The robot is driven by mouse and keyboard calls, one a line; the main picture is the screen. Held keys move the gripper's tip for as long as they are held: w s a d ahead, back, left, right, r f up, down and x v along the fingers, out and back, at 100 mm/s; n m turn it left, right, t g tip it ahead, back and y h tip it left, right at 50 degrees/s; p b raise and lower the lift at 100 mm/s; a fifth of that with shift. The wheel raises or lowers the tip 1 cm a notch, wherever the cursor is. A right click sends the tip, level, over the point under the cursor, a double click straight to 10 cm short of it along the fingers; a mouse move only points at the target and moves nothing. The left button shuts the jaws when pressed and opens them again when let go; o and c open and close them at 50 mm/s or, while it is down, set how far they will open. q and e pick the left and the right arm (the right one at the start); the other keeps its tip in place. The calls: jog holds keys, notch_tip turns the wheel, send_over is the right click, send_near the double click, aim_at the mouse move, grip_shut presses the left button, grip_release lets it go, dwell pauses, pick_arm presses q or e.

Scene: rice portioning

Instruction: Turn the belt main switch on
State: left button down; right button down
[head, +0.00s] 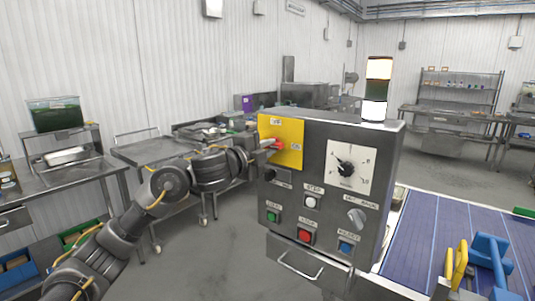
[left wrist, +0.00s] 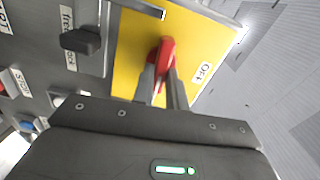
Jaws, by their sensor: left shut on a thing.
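The control box (head: 325,215) stands in the middle of the head view, with a yellow plate (head: 290,143) at its upper left. The red main switch handle (head: 279,144) sits on this plate and also shows in the left wrist view (left wrist: 167,52). My left gripper (head: 268,143) reaches it from the left, and its fingers (left wrist: 161,84) are shut on the handle. In the left wrist view a label reading OFF (left wrist: 203,71) lies right of the handle. The fingers hide part of the handle, so I cannot tell its exact setting. My right gripper is not in view.
The box also bears a dial (head: 346,167), a green button (head: 273,216), a red button (head: 306,236) and a grey knob (head: 357,217). A lamp tower (head: 377,88) stands on top. A blue belt (head: 428,232) with blue and yellow items lies at the right.

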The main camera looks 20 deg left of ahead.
pick_arm(q)
jog(key=shift+f+m+b, duration=0.1)
jog(key=shift+m+b, duration=0.2)
jog(key=shift+m, duration=0.4)
jog(key=c, duration=1.4)
grip_release()
jog(key=v, duration=1.1)
jog(key=shift+b, duration=0.45)
jog(key=shift+w, duration=0.1)
